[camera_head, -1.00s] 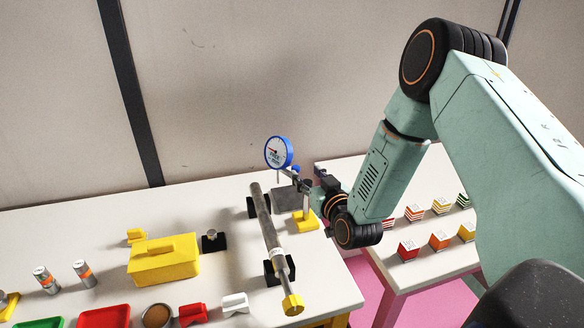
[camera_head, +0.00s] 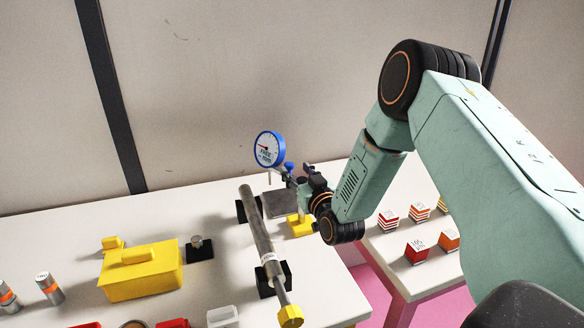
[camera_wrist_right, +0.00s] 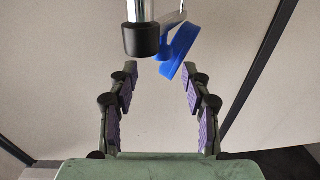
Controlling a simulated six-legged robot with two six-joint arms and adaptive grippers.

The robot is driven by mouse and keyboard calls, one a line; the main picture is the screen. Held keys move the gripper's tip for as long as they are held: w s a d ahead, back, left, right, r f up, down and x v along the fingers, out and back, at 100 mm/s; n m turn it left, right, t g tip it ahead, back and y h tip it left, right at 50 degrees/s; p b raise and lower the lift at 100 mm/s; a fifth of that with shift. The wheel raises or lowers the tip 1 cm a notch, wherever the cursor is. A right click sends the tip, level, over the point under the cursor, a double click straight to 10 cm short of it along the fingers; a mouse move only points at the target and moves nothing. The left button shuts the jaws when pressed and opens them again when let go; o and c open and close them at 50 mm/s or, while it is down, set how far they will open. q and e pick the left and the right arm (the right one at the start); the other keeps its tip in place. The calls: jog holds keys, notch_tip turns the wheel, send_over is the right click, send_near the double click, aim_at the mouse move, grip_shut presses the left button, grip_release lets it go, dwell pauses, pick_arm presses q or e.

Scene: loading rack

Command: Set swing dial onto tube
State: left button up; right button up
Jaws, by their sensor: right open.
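The swing dial (camera_head: 268,149) is a round white-faced gauge with a blue rim, held up on a stand with a yellow base (camera_head: 300,226), above the tube's far end. The tube (camera_head: 260,232) is a long grey metal cylinder lying on black supports, with a yellow knob at its near end. My right gripper (camera_head: 303,178) is at the stand, right of the dial. In the right wrist view the open gripper (camera_wrist_right: 161,72) has nothing between its fingers. The dial's blue back (camera_wrist_right: 181,48) and a silver post with a black end (camera_wrist_right: 142,38) are just beyond the fingertips. My left gripper is out of view.
A yellow toolbox (camera_head: 145,275) and a small black block with a knob (camera_head: 200,250) stand left of the tube. Grey cylinders (camera_head: 50,289) are farther left. A second table at right holds several striped cubes (camera_head: 417,252). A wall is behind.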

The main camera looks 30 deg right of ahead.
aim_at(291, 166)
jog(key=w, duration=0.4)
jog(key=shift+w+d+f, duration=0.15)
jog(key=shift+w+f, duration=0.05)
jog(key=shift+f, duration=0.1)
jog(key=shift+s+d+r, duration=0.1)
jog(key=shift+s+r, duration=0.15)
jog(key=shift+s, duration=0.15)
jog(key=shift+w+f, duration=0.2)
jog(key=shift+w, duration=0.2)
jog(key=c, duration=0.5)
grip_shut()
jog(key=shift+r, duration=0.1)
